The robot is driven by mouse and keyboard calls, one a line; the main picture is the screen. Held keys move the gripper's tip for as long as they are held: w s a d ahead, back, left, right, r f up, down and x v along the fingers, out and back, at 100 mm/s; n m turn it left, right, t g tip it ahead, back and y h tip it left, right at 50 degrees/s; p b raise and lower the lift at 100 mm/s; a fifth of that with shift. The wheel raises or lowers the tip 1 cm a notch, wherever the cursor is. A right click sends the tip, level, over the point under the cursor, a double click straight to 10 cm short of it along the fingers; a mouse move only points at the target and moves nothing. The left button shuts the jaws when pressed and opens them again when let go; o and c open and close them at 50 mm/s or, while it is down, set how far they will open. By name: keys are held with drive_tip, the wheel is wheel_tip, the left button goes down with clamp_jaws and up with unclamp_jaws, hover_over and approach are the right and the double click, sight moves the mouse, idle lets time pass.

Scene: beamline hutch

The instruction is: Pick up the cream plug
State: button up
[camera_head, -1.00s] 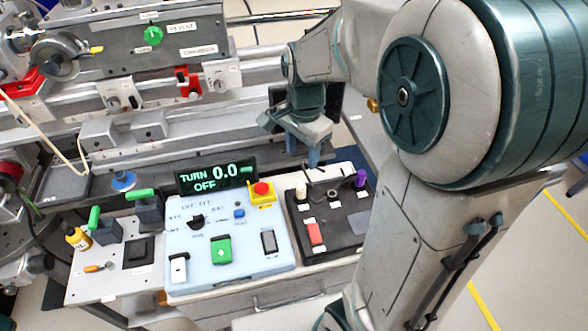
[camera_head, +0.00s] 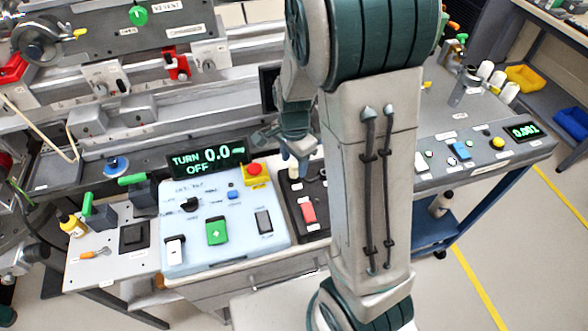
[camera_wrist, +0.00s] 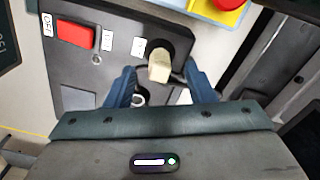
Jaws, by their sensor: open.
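The cream plug (camera_wrist: 158,68) stands in a dark round socket on the black panel (camera_wrist: 75,98) in the wrist view. In the head view a small bit of the cream plug (camera_head: 293,173) shows just below my gripper (camera_head: 297,155). My gripper (camera_wrist: 162,80) has its two blue fingers spread, one on each side of the plug, with gaps to both. The gripper is open and empty. I cannot tell how far the fingertips are above the panel.
A red switch (camera_wrist: 75,32) sits on the same panel. The pale blue control box (camera_head: 225,250) with a red emergency button (camera_head: 254,169) stands beside it. Rails lie behind. My arm hides the panel's right part in the head view.

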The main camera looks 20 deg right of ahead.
drive_tip(key=shift+f, duration=1.2)
clamp_jaws()
drive_tip(key=shift+w+r, duration=0.1)
drive_tip(key=shift+r, duration=0.7)
wheel_tip(320, 180, up, 3)
drive_tip(key=shift+f, duration=0.1)
drive_tip(key=w+d+r, duration=0.1)
drive_tip(key=d+r, duration=0.2)
drive_tip(key=d, duration=0.2)
drive_tip(key=w+d+r+b, duration=0.1)
drive_tip(key=w+d+r, duration=0.1)
drive_tip(key=d, duration=0.4)
drive_tip(key=shift+d+r, duration=0.15)
drive_tip(key=shift+r, duration=0.7)
